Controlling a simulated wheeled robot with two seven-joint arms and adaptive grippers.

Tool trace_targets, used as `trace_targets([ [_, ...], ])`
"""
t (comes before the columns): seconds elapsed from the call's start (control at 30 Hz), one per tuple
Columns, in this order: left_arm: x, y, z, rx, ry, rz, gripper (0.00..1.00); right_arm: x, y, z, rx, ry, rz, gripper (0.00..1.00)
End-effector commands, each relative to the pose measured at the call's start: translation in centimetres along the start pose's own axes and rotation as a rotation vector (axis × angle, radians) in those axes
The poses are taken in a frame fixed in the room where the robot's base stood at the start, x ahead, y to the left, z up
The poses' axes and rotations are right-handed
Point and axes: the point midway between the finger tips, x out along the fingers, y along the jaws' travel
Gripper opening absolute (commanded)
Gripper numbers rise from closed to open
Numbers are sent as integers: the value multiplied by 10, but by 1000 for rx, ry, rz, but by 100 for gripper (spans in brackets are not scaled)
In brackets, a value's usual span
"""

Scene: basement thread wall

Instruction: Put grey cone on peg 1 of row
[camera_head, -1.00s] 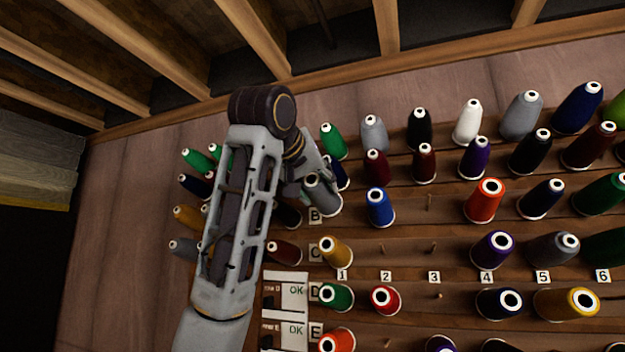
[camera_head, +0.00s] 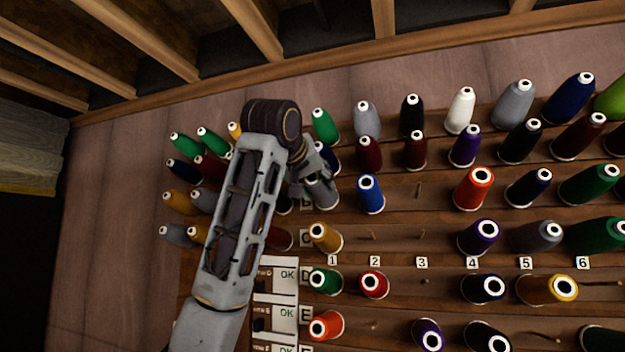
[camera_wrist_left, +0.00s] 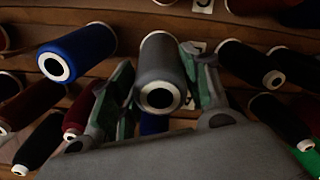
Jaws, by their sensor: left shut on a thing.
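The grey cone (camera_head: 322,192) is at the left end of row B, in line with number 1 and just left of a blue cone (camera_head: 370,195). My left gripper (camera_head: 312,178) is shut on it, with the arm coming in from the lower left. In the left wrist view the grey cone (camera_wrist_left: 160,70) sits between the two fingers (camera_wrist_left: 158,100), its open end toward the camera. Its base and peg 1 are hidden, so I cannot tell whether it is seated on the peg. My right gripper is not in view.
The thread wall (camera_head: 400,235) holds many cones on pegs close around the gripper. A gold cone (camera_head: 324,238) stands below, and a green cone (camera_head: 325,126) above. Bare pegs show at columns 2 and 3. White OK cards (camera_head: 284,278) hang at lower left.

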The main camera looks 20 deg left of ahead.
Motion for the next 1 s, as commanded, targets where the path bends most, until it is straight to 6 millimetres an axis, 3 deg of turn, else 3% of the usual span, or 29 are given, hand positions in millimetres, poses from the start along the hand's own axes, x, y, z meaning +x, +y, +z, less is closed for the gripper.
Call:
trace_targets([
  [0.43, 22, 0, -1, -1, 0, -1, 26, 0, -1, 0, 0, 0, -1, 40],
  [1.0, 25, 0, 0, 0, 1, 0, 26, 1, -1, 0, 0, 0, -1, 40],
])
